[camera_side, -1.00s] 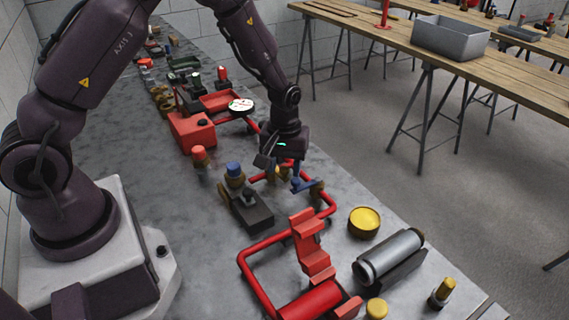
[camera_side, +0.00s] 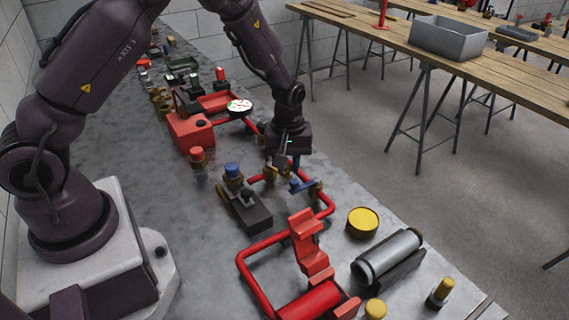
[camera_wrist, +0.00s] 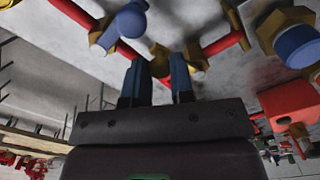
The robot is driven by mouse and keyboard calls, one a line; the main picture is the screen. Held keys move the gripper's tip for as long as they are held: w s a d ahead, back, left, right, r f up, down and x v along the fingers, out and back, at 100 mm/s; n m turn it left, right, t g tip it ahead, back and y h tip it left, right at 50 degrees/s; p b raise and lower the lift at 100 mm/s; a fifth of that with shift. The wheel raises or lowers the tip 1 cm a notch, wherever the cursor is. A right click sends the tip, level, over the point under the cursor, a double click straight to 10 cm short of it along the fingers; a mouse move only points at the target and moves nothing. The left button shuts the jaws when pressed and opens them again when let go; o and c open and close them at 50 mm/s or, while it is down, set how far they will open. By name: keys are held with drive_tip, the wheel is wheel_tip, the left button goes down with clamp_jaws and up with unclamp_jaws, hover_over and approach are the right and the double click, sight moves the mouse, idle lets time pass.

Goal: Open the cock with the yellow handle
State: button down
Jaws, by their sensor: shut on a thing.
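My gripper (camera_side: 281,166) points down at the red pipe (camera_side: 327,205) in the side view. In the wrist view its two dark-blue fingers (camera_wrist: 157,68) stand on either side of a small brass-yellow fitting (camera_wrist: 160,52) on the pipe. They are shut on what appears to be the yellow handle of the cock, mostly hidden between the fingers. The handle's exact angle cannot be told. A cock with a blue handle (camera_side: 300,186) sits close by on the same pipe, right of the gripper; the blue handle also shows in the wrist view (camera_wrist: 122,24).
A blue-capped brass fitting (camera_side: 233,172) with a dark block (camera_side: 246,212) stands left of the gripper. A red box (camera_side: 190,131) and round gauge (camera_side: 240,105) lie behind. A red bracket (camera_side: 308,245) and yellow cap (camera_side: 363,222) are in front.

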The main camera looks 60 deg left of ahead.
drive_tip(key=w+n, duration=0.1)
drive_tip(key=n, duration=0.1)
drive_tip(key=w+n, duration=0.1)
drive_tip(key=shift+a+n, duration=0.4)
drive_tip(key=n, duration=0.1)
drive_tip(key=w+a+n, duration=0.1)
drive_tip(key=n, duration=0.2)
drive_tip(key=shift+w+a+n, duration=0.3)
drive_tip(key=shift+a, duration=0.05)
drive_tip(key=n, duration=0.1)
drive_tip(key=a+n, duration=0.1)
drive_tip(key=n, duration=0.1)
drive_tip(key=shift+w+a, duration=0.3)
drive_tip(key=shift+w, duration=0.1)
drive_tip(key=shift+w+a+r+n, duration=0.1)
drive_tip(key=shift+a+n, duration=0.35)
drive_tip(key=shift+n, duration=0.5)
drive_tip(key=shift+a+n, duration=0.45)
drive_tip(key=shift+n, duration=0.5)
drive_tip(key=shift+a, duration=0.1)
drive_tip(key=c, duration=1)
unclamp_jaws()
wheel_tip(320, 180, up, 13)
drive_tip(key=shift+f, duration=0.1)
